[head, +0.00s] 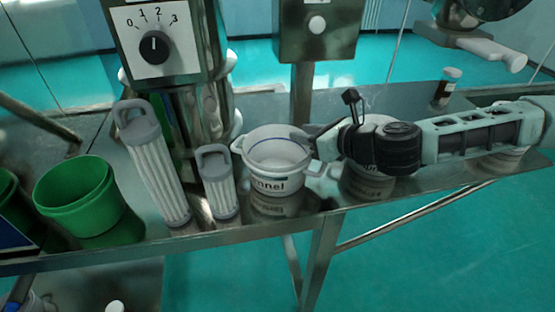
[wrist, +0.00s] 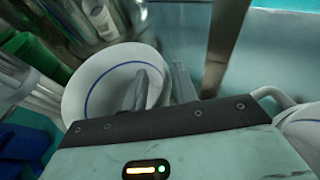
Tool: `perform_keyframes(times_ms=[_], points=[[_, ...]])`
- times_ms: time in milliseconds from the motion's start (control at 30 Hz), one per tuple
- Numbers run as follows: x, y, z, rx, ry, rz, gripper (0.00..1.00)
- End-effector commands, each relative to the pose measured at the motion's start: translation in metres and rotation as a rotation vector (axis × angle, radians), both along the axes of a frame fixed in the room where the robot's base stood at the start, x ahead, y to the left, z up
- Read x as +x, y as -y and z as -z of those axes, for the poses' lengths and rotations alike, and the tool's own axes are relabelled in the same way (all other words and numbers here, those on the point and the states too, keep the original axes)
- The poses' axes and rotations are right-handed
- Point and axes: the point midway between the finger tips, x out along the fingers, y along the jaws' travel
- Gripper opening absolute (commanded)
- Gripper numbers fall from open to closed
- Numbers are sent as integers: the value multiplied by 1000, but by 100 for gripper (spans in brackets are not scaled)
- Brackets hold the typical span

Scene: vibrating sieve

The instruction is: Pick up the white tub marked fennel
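The white tub (head: 277,164) stands upright near the shelf's front edge in the head view, with a thin blue line inside and lettering ending in "nnel"; the first letters are not readable. My gripper (head: 312,138) reaches in from the right at its right rim. In the wrist view, the white tub (wrist: 88,98) is below my gripper (wrist: 167,88). One finger overlaps the tub's inside and the other shows to the right of the rim. The fingers look a little apart, but whether they press on the wall is not clear.
A grey-handled white filter (head: 218,182) stands close left of the tub, with a taller filter (head: 155,160) beyond. A green bucket (head: 82,198) is farther left. Another white tub (head: 368,178) is partly hidden behind my arm.

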Motion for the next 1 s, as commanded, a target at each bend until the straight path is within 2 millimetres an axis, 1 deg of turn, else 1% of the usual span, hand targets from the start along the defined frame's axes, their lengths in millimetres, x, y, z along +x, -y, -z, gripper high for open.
perform_keyframes(times_ms=[233,267,300,333,367,867,1000], points=[[2,-1,1,0,0,1,29],[2,-1,1,0,0,1,24],[2,-1,1,0,0,1,12],[2,-1,1,0,0,1,4],[2,-1,1,0,0,1,0],[1,-1,3,-1,-3,-1,0],[1,-1,-1,-2,-4,-2,0]])
